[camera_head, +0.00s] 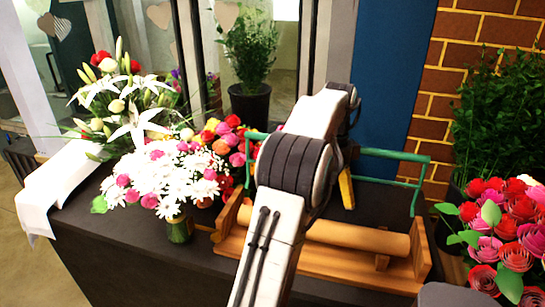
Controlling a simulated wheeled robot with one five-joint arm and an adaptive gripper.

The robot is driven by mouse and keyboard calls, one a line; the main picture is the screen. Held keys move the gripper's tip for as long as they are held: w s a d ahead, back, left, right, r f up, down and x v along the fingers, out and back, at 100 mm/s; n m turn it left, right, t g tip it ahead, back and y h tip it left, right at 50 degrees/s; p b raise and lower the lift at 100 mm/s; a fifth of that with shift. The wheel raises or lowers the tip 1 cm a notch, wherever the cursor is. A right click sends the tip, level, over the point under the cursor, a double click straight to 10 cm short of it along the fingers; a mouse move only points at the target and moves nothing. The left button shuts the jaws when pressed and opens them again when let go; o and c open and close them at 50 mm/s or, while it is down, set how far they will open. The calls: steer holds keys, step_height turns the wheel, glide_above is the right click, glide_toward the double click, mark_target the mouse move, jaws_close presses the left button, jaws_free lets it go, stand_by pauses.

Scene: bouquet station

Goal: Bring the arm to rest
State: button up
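My white arm with a dark ribbed joint rises from the bottom middle of the head view and reaches over the dark table (110,250). Its upper end stands in front of the glass and the blue panel. My gripper cannot be made out; the arm's own links hide the far side. The arm covers part of a wooden stand with a paper roll (350,234) and part of a green frame (395,156) behind it. A small yellow piece (346,188) shows just right of the arm; what it belongs to is unclear.
White daisies with pink blooms (170,178) stand in a glass vase left of the arm, with white lilies (135,125) behind. Red and pink roses (505,235) fill the right edge. A potted plant (249,105) stands by the glass; white cloth (60,190) hangs over the table's left end.

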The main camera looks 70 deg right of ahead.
steer(key=shift+r, duration=0.1)
steer(key=w+a+r+n+h, duration=0.1)
steer(key=w+a+r+n, duration=0.1)
steer(key=w+a+n, duration=0.85)
steer(key=w+a+r+n+h, duration=0.15)
steer(key=w+a+n, duration=0.45)
steer(key=w, duration=0.7)
steer(key=s+a+f+n+t+y, duration=0.1)
steer(key=a+f+n+t, duration=0.1)
steer(key=a+n, duration=0.7)
steer(key=s+a+f+n+t, duration=0.1)
steer(key=a+f+n, duration=0.3)
steer(key=a+n, duration=0.5)
steer(key=s+a, duration=0.1)
steer(key=a, duration=0.9)
steer(key=shift+a+n+t+y, duration=0.35)
steer(key=shift+a+t, duration=0.05)
steer(key=shift+d+f, duration=0.1)
steer(key=shift+d, duration=0.05)
